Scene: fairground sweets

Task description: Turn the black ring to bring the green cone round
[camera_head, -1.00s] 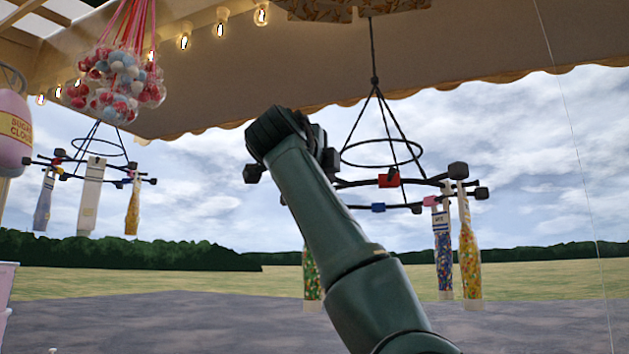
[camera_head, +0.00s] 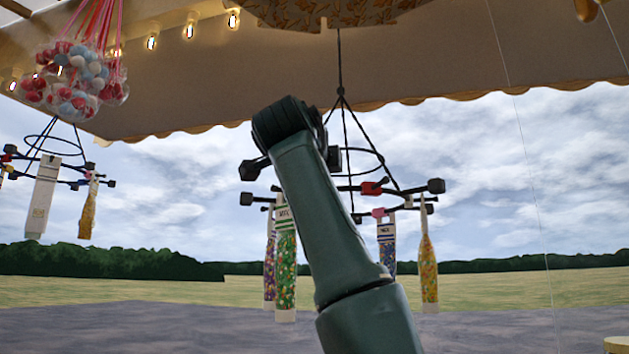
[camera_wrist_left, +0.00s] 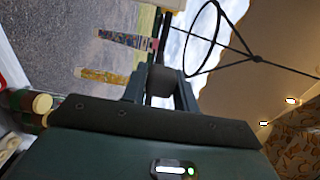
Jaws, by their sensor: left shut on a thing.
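The black ring (camera_head: 436,186) hangs on dark cords under the awning, with knob-ended bars and coloured blocks. The green cone (camera_head: 286,262), with a white label at its top, hangs from it just left of my arm. Orange (camera_head: 429,268) and blue-labelled (camera_head: 386,248) cones hang at the right; a purple cone (camera_head: 269,268) shows partly behind the green one. My left gripper (camera_wrist_left: 160,85) is shut on a dark knob of the ring in the left wrist view. In the head view my arm hides its fingers and the ring's middle. My right gripper is out of view.
A second hanging ring with a white cone (camera_head: 42,198) and an orange cone (camera_head: 88,208) is at the far left. Bags of red and blue sweets (camera_head: 78,75) hang above it. Lit bulbs (camera_head: 190,30) line the awning. Open air lies right of the ring.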

